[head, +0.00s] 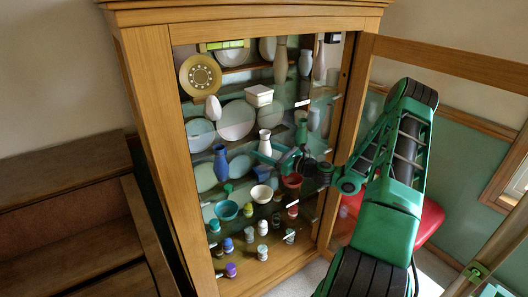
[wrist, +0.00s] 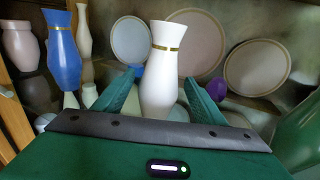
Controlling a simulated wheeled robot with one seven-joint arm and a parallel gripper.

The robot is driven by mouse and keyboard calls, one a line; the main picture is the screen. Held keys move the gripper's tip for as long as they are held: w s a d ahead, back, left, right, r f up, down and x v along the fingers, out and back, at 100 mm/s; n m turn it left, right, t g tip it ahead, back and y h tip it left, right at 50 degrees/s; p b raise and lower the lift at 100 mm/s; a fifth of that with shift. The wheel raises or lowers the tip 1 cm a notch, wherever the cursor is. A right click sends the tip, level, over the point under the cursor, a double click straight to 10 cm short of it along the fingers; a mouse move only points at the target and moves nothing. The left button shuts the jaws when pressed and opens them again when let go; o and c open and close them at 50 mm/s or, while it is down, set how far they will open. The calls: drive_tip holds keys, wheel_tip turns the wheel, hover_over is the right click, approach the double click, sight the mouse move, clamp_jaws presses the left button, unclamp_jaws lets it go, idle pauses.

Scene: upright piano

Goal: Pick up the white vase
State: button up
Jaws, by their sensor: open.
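The white vase (head: 265,143) stands upright on a middle shelf of the open cabinet, to the right of the blue vase. In the wrist view the white vase (wrist: 162,65) is large and central, with a gold band below its flared rim. My gripper (head: 272,158) reaches into the cabinet at that shelf, by the vase's lower part. In the wrist view my gripper (wrist: 161,98) is open, with one green finger on each side of the vase and gaps visible. The vase's base is hidden behind the gripper body. I cannot tell how deep the fingers reach around it.
The blue vase (head: 221,163) stands left of it and also shows in the wrist view (wrist: 62,50). A green vase (head: 301,132) is close on the right. Plates (wrist: 187,55) stand behind. Bowls and jars fill lower shelves. The open cabinet door (head: 450,65) extends right.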

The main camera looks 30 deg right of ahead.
drive_tip(key=x, duration=0.4)
drive_tip(key=shift+r, duration=0.15)
drive_tip(key=c, duration=1.2)
drive_tip(key=shift+c, duration=0.2)
drive_tip(key=shift+r, duration=0.15)
